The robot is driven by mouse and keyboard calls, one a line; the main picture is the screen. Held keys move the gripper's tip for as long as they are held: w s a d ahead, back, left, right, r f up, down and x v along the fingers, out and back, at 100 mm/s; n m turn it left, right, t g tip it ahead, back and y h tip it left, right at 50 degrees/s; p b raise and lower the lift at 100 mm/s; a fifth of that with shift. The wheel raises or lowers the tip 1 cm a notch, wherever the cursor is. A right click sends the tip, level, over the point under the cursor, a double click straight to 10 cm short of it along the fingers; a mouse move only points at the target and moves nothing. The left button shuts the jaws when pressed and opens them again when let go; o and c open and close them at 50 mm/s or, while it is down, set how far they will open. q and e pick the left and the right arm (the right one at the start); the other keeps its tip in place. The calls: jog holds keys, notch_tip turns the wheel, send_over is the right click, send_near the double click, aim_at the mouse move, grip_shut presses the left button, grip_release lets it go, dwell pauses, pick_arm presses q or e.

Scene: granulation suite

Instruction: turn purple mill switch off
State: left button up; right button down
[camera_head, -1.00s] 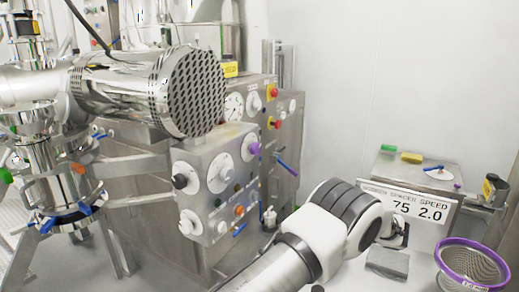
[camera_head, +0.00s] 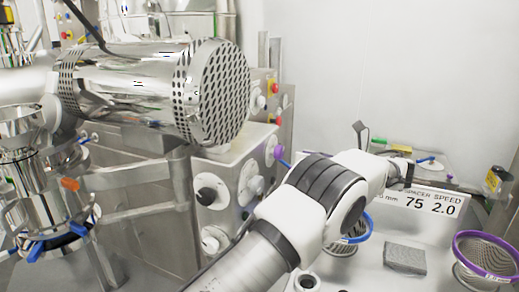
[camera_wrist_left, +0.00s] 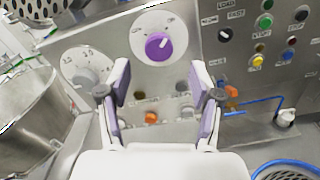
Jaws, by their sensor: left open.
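The purple mill switch (camera_wrist_left: 158,46) is a round knob on a white dial on the steel control panel. In the left wrist view it is beyond and above the gap between my left fingertips, apart from them. Its pale mark points up and right. In the head view the purple knob (camera_head: 278,152) shows small on the panel's right side, just above my arm. My left gripper (camera_wrist_left: 160,80) is open and empty, its purple-padded fingers spread towards the panel. In the head view its fingers are not clearly seen. My right gripper is not in view.
A grey dial (camera_wrist_left: 86,74) is left of the purple one. Several buttons (camera_wrist_left: 265,20) are on the right. In the head view, a perforated steel drum (camera_head: 218,92) overhangs the panel. A sign (camera_head: 430,202), a grey block (camera_head: 405,258) and a purple-rimmed sieve (camera_head: 487,262) are at right.

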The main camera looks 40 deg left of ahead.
aim_at(282, 152)
pick_arm(q)
jog(key=shift+s+a+r, duration=0.15)
jog(key=shift+a+r, duration=0.05)
jog(key=shift+a, duration=0.25)
jog(key=shift+s+a+p, duration=0.1)
jog(key=shift+a+p, duration=0.25)
jog(key=p+x, duration=0.1)
jog(key=x, duration=0.4)
jog(key=shift+s+a+f, duration=0.1)
jog(key=shift+a+f, duration=0.05)
jog(key=shift+a, duration=0.05)
jog(key=shift+d, duration=0.35)
jog(key=shift+c, duration=1.3)
jog(key=c, duration=0.9)
